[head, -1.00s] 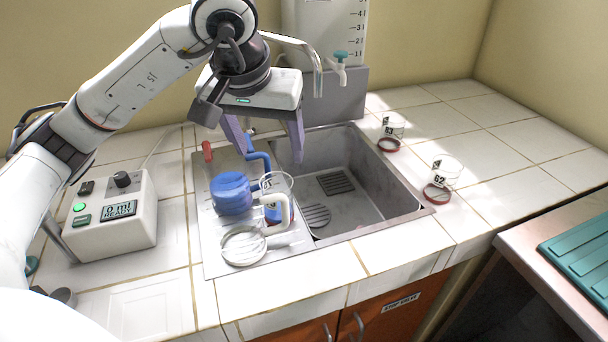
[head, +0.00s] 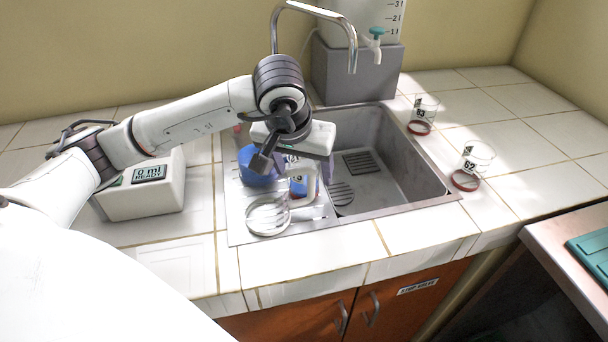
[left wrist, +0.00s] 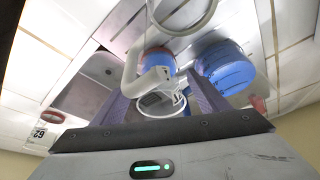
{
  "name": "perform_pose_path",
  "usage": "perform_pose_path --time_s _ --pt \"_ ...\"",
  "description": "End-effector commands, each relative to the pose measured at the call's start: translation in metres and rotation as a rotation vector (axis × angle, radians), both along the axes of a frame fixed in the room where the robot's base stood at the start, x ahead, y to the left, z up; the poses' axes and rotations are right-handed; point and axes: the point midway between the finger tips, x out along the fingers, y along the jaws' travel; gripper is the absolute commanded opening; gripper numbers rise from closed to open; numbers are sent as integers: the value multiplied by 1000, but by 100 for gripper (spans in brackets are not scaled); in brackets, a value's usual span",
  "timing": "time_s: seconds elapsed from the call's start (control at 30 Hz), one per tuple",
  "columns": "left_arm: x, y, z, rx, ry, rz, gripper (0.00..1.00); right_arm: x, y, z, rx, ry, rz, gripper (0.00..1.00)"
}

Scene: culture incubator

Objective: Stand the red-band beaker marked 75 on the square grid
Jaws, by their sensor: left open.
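My left gripper (head: 292,180) points down over the drainboard beside the sink and is open. In the left wrist view its two fingers (left wrist: 163,105) stand either side of a clear round rim, seemingly a glass beaker (left wrist: 172,108). In the head view the arm largely hides that spot. No mark 75 is readable. Two clear beakers with red bands stand on the right counter: one marked 62 (head: 479,156), and a farther one (head: 427,106) whose number is unclear. A square grid (head: 363,162) lies on the sink floor. My right gripper is not in view.
The steel sink (head: 395,150) also has a round drain (head: 340,193). A tall faucet (head: 352,45) overhangs the sink. A white readout box (head: 150,190) stands left.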

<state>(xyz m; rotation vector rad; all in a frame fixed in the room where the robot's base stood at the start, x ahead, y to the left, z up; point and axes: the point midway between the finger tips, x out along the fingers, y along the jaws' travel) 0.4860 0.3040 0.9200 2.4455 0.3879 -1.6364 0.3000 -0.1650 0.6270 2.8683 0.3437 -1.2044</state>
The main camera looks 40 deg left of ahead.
Motion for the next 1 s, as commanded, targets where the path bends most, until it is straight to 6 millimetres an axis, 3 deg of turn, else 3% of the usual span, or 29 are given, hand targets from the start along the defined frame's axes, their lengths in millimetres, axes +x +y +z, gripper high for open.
perform_pose_path --time_s 0.1,0.37,0.7,1.0 --pt "4 1 -12 0 1 -1 68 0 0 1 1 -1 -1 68" --pt "6 2 -14 0 -2 -1 68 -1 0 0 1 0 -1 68" --pt "6 2 -13 0 -2 -1 19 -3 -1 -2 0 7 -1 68" --pt "6 2 -12 0 -2 -1 19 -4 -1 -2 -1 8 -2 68"
